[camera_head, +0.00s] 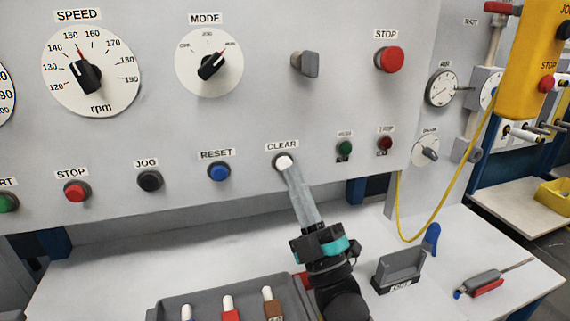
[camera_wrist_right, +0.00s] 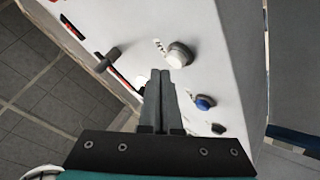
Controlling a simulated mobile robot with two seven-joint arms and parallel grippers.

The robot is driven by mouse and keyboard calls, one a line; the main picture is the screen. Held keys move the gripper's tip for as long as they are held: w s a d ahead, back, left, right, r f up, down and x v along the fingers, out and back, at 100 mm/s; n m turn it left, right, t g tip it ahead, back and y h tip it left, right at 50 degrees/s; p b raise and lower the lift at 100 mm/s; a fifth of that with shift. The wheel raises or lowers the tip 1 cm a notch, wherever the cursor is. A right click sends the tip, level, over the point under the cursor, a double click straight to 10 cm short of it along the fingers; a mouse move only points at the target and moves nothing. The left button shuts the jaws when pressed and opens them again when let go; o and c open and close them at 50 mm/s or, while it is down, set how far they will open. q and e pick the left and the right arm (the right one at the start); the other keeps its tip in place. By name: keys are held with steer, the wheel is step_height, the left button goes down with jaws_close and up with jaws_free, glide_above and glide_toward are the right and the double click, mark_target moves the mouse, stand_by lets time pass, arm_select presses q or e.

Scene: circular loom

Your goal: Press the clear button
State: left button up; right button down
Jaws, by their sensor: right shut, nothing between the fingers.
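The clear button (camera_head: 283,161) is a white round button under the CLEAR label on the grey panel. It also shows in the right wrist view as a white dome in a grey ring (camera_wrist_right: 180,55). My right gripper (camera_head: 287,168) reaches up to it from below, and its fingertips overlap the button's lower edge in the head view. In the right wrist view the two fingers (camera_wrist_right: 161,73) lie together, shut and empty, with their tips just beside the button. I cannot tell whether they touch it. My left gripper is in neither view.
The blue RESET button (camera_head: 219,172) is left of the clear button; green (camera_head: 344,148) and red (camera_head: 384,143) lamps are to its right. Below, a grey tray (camera_head: 190,301) with several handled tools, a grey holder (camera_head: 401,268) and a screwdriver (camera_head: 483,283) are on the white table.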

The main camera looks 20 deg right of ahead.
steer(key=s+p, duration=0.1)
steer(key=s, duration=0.4)
steer(key=shift+d+p, duration=0.1)
steer(key=shift+p, duration=0.3)
steer(key=shift+h, duration=0.3)
stand_by(0.8)
